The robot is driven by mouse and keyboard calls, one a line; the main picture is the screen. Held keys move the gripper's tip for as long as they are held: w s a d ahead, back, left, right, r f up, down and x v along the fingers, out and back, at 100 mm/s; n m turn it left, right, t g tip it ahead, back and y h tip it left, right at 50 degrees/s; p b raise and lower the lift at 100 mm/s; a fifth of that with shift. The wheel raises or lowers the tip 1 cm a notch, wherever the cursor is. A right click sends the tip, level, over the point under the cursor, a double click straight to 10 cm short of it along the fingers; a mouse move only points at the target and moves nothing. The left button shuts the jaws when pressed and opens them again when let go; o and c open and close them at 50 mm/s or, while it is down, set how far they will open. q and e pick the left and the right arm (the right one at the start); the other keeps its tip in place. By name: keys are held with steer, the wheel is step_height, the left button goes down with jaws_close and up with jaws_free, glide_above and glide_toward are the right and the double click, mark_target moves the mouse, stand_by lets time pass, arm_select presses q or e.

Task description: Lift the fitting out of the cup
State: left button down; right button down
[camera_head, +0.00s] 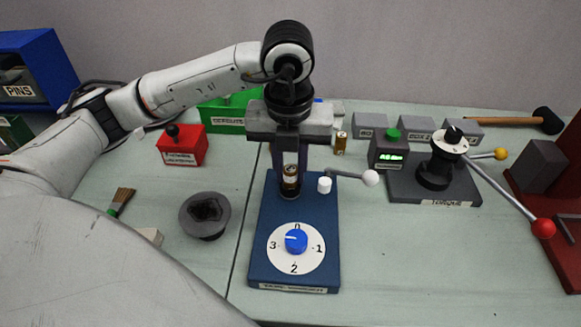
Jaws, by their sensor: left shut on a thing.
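My left gripper (291,170) points straight down over the blue dial fixture (265,255). Its fingers are shut on a small dark fitting with brass-coloured bands (290,180). The fitting is upright, and its top is partly hidden between the fingers. Its lower end is at the back part of the blue fixture. I cannot make out the cup's rim clearly, nor whether the fitting is still inside it or just above. My right gripper is not in view.
A white-tipped lever (370,178) and white knob (324,185) are close right of the fitting. A brass piece (341,142) stands behind. A red box (181,146) and dark round holder (205,216) are left. The torque stand (436,180) is right.

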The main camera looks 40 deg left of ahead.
mark_target(291, 166)
arm_select(q)
steer(key=shift+r+p, duration=1.9)
steer(key=shift+r, duration=1.15)
